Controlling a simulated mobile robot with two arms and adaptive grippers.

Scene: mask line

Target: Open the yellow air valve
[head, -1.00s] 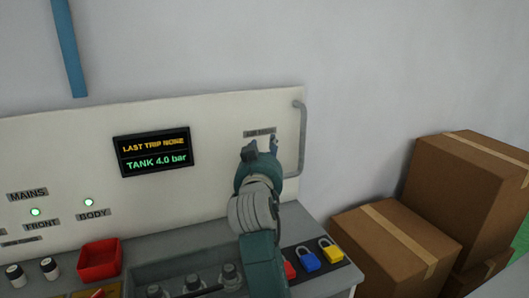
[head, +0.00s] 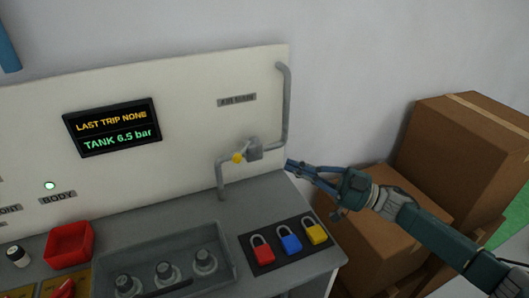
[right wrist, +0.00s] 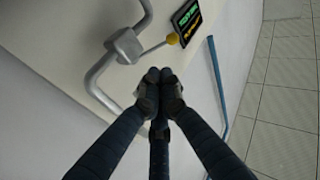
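The air valve is a grey body (head: 254,149) on a bent grey pipe at the right end of the panel, with a yellow knob (head: 238,157) at its lower left. In the right wrist view the yellow knob (right wrist: 172,39) ends a thin lever from the grey valve body (right wrist: 124,45). My right gripper (head: 289,164) is to the right of the valve, apart from it, its fingers pointing left. In the wrist view its fingertips (right wrist: 160,76) are together with nothing visible between them. My left gripper is not in view.
The display (head: 112,127) reads TANK 6.5 bar. Red (head: 262,250), blue (head: 289,239) and yellow (head: 315,231) padlocks lie on the console below the valve. A red tray (head: 70,243) stands at left. Cardboard boxes (head: 460,160) stand at right, behind my right arm.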

